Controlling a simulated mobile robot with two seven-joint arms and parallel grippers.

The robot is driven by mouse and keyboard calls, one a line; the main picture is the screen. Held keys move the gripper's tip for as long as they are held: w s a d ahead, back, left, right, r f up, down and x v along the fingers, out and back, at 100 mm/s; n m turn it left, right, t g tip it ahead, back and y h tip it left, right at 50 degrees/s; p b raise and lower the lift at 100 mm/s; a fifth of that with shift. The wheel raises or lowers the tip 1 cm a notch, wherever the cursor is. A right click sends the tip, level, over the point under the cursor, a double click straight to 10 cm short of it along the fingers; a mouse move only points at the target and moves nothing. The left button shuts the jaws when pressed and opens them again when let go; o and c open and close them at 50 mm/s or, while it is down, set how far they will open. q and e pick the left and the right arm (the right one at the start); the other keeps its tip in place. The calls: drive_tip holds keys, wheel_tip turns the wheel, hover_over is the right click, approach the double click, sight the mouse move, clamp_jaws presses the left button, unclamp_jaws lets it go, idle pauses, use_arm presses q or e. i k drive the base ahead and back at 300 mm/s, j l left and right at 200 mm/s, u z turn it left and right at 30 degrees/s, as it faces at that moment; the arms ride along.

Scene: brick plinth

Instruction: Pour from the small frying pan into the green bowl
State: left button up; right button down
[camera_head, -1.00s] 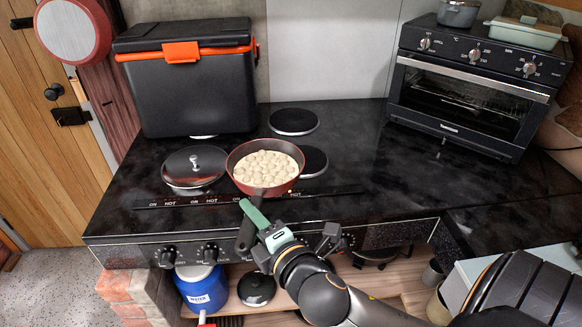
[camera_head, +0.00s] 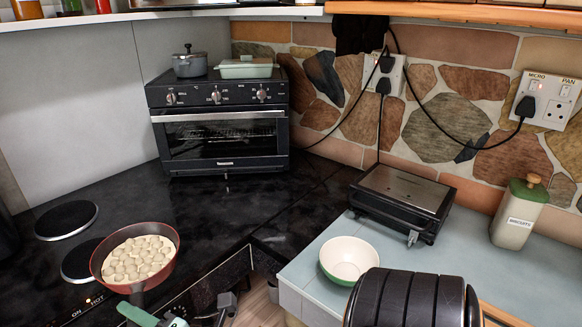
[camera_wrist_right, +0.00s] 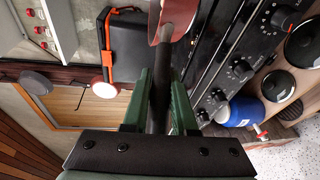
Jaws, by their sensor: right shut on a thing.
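The small frying pan (camera_head: 166,266) is red and holds pale round lumps in a creamy mass. It is about level in the head view, over the black hob's right part. My right gripper (camera_head: 168,318) is shut on its dark handle (camera_wrist_right: 158,100), with green fingers on both sides in the wrist view. I cannot tell how high the pan is above the hob. The green bowl (camera_head: 350,260), white inside, stands upright and looks empty on the pale blue counter, right of the pan. My left gripper is not in view.
A black ribbed object (camera_head: 410,302) stands in front of the bowl. A flat grill (camera_head: 400,198) is behind it, and a canister (camera_head: 518,215) is at right. A toaster oven (camera_head: 220,125) stands at the back. Black worktop between pan and oven is clear.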

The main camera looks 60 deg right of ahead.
sight(343, 259)
drive_tip(key=j+z, duration=0.2)
drive_tip(key=z, duration=2.25)
drive_tip(key=k+l+u, duration=0.6)
drive_tip(key=k+u, duration=0.15)
drive_tip(key=k, duration=0.15)
drive_tip(key=i+j, duration=0.25)
drive_tip(key=i, duration=0.2)
